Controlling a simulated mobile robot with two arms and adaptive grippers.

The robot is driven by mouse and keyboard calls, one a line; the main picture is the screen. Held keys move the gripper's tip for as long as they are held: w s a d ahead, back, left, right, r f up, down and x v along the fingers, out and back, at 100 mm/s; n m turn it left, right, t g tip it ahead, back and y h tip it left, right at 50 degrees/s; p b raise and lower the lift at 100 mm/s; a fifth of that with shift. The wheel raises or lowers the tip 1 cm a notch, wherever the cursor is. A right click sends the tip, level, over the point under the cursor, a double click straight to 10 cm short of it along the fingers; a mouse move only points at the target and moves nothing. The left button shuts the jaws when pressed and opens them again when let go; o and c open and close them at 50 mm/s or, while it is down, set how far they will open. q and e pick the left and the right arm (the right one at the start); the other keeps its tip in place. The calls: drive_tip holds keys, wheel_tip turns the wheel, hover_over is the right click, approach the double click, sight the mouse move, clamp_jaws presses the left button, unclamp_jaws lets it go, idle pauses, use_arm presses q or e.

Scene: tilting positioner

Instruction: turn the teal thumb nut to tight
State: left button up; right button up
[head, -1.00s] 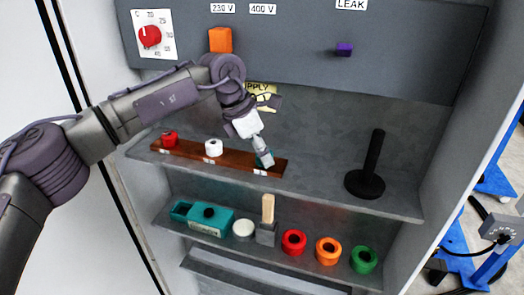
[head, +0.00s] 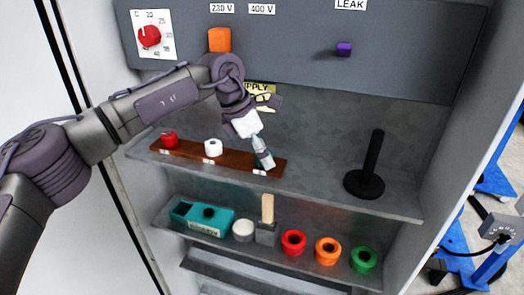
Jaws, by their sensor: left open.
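The teal thumb nut (head: 259,163) is at the right end of a brown wooden strip (head: 190,157) on the upper shelf. Only a small part of it shows behind my left gripper (head: 267,164). The gripper points down at the nut from above, and its fingers are at the nut's place. It is open; whether a finger touches the nut cannot be made out. My right gripper is not in view.
A red nut (head: 169,139) and a white nut (head: 213,147) sit on the same strip. A black post on a round base (head: 365,183) stands to the right. A teal box (head: 207,218) and several coloured rings (head: 293,242) fill the lower shelf. The panel (head: 300,40) overhangs above.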

use_arm(q)
drive_tip(key=v, duration=1.2)
drive_tip(key=shift+f, duration=0.1)
